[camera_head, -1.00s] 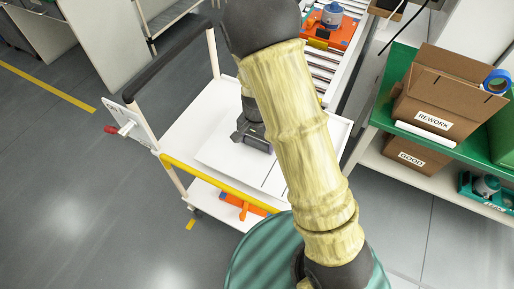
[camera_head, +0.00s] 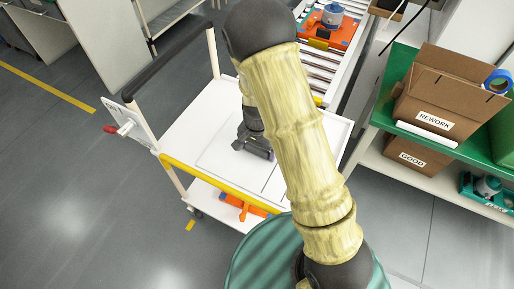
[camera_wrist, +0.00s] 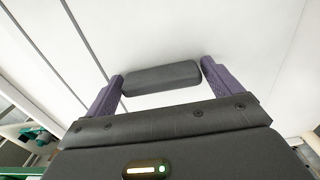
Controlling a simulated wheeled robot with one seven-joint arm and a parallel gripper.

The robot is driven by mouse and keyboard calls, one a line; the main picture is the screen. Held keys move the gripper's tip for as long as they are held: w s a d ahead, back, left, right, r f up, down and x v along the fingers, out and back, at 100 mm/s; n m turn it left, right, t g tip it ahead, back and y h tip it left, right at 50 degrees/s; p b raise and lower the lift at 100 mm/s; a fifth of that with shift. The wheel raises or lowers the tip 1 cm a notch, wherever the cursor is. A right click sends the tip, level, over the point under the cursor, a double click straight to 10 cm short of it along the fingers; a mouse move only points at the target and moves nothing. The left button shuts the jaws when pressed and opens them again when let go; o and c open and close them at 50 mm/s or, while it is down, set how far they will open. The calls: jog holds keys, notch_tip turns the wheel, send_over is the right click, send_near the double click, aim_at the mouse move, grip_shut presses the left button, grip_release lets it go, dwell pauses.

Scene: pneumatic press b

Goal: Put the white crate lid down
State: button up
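The white crate lid (camera_head: 222,153) is a flat white panel on the white top of the trolley (camera_head: 203,117). It looks level and low, close to or on the trolley top; I cannot tell any small gap. In the wrist view its white surface (camera_wrist: 255,35) fills most of the picture, with a dark grey bar handle (camera_wrist: 160,78). My gripper (camera_head: 256,146) is over the lid. In the wrist view my gripper's purple fingers (camera_wrist: 162,70) stand at the two ends of the handle and look closed on it. My arm hides the lid's right part.
The trolley has a yellow front edge (camera_head: 215,178) and a black push handle (camera_head: 165,60). A roller conveyor (camera_head: 318,68) with an orange fixture (camera_head: 330,35) stands behind. At right, a green-topped bench (camera_head: 400,120) holds the REWORK box (camera_head: 435,118).

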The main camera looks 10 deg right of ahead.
aim_at(257, 148)
jog(key=shift+o, duration=0.6)
notch_tip(257, 148, up, 12)
jog(key=p, duration=0.2)
jog(key=shift+r, duration=0.15)
jog(key=s+d+r+n+t, duration=0.2)
jog(key=s+d+r+n, duration=0.4)
jog(key=s+d, duration=0.3)
jog(key=shift+s+d+r+n+t, duration=0.3)
jog(key=shift+s+r+n, duration=0.1)
jog(key=shift+s+r, duration=0.5)
jog(key=shift+f, duration=0.1)
jog(key=shift+s, duration=0.1)
jog(key=shift+c, duration=0.2)
